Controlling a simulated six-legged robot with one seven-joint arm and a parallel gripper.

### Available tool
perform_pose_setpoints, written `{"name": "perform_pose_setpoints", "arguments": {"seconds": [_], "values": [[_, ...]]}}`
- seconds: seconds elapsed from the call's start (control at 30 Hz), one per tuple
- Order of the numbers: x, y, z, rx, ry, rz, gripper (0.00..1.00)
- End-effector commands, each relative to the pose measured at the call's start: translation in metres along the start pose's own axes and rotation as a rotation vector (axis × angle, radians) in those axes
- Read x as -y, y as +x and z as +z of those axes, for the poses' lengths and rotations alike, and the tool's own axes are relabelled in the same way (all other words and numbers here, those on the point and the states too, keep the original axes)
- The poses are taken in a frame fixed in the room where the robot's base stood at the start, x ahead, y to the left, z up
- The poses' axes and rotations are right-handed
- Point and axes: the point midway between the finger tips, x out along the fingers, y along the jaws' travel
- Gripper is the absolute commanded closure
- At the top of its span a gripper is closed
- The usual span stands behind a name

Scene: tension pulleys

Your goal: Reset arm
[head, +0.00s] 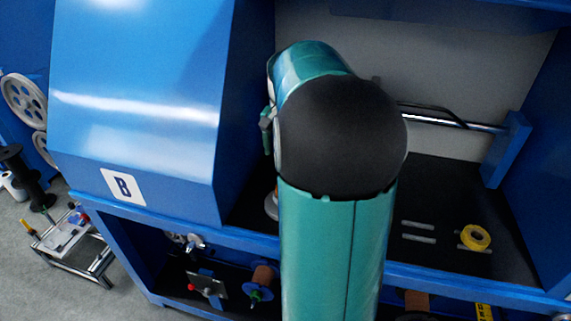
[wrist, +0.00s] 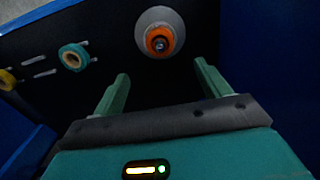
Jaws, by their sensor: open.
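My gripper (wrist: 162,72) is open in the wrist view, its two teal fingers apart with nothing between them. A grey disc (wrist: 172,20) with an orange hub (wrist: 160,40) sits on the black panel beyond the fingertips, apart from them. A teal ring (wrist: 73,57) lies to the left, beside short metal pins. In the head view my teal arm with its black joint fills the middle and hides most of the gripper.
A blue cabinet housing (head: 140,90) marked B stands left. A yellow ring (head: 475,237) lies on the black shelf at right, near a metal rod (head: 450,120). A lower shelf holds spools (head: 262,280). A small trolley (head: 70,240) stands on the floor at left.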

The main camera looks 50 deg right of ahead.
Motion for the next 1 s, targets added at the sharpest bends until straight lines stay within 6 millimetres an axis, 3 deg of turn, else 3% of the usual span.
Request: {"name": "perform_pose_setpoints", "arguments": {"seconds": [0.17,0.73,0.87,1.0], "values": [[0.0,-0.011,0.0,0.001,-0.001,0.0,0.24],[0.003,-0.013,0.004,-0.004,-0.013,-0.001,0.24],[0.021,-0.023,0.03,-0.038,-0.091,-0.011,0.24],[0.05,-0.037,0.087,-0.11,-0.258,-0.037,0.24]]}}
